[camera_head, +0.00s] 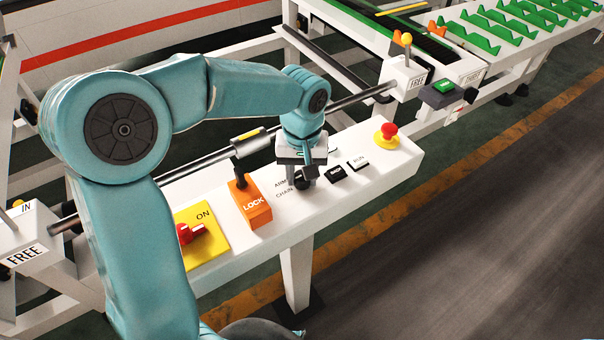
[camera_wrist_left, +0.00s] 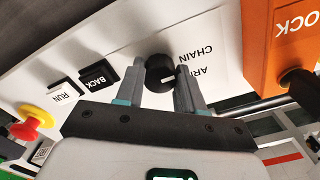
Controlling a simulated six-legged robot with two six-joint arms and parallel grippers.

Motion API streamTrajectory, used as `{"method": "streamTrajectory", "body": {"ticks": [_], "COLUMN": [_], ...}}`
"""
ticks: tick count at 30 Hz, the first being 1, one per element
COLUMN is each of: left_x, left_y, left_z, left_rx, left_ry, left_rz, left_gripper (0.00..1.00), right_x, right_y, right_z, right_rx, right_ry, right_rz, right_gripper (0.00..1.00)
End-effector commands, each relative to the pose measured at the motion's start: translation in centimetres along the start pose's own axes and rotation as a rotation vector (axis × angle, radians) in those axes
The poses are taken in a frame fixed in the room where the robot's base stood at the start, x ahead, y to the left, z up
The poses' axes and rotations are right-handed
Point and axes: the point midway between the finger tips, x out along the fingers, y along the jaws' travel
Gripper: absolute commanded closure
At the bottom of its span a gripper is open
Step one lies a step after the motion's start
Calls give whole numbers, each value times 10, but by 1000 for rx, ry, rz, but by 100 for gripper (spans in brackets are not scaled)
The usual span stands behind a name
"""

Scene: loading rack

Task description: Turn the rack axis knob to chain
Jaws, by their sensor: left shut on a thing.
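The rack axis knob is a small black round knob (camera_wrist_left: 160,72) with a white mark, on the white panel (camera_head: 375,168). The labels ARM (camera_wrist_left: 188,72) and CHAIN (camera_wrist_left: 196,54) are beside it. The white mark faces the label side, but I cannot tell which label it points at. My left gripper (camera_wrist_left: 161,80) is shut on the knob, one finger on each side. In the head view the left gripper (camera_head: 302,177) reaches down to the panel and hides most of the knob. My right gripper is not in view.
An orange LOCK block (camera_head: 250,205) and a yellow ON plate with a red switch (camera_head: 205,235) are left of the knob. BACK (camera_head: 336,173) and RUN (camera_head: 358,163) buttons and a red emergency button (camera_head: 388,132) are to the right. A metal bar (camera_head: 350,100) runs behind.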

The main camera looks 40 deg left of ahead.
Motion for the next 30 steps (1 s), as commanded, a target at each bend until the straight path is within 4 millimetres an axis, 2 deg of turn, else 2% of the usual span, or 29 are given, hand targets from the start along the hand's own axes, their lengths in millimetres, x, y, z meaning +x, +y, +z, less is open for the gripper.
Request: {"method": "streamTrajectory", "body": {"ticks": [14,15,16,17,26,30], "left_x": [0,0,0,0,-2,-18], "left_y": [0,0,0,0,0,0], "left_z": [0,0,0,0,0,-1], "left_rx": [-15,-15,-15,-15,-13,-14], "left_ry": [0,0,0,0,0,3], "left_rz": [0,0,0,0,0,2], "left_gripper": [93,50,40,37,37,37], "right_x": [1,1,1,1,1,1], "right_y": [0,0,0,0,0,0], "right_z": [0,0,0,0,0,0], "right_rx": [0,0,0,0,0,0], "right_ry": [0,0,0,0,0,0], "right_rz": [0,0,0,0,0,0], "right_gripper": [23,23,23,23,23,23]}}
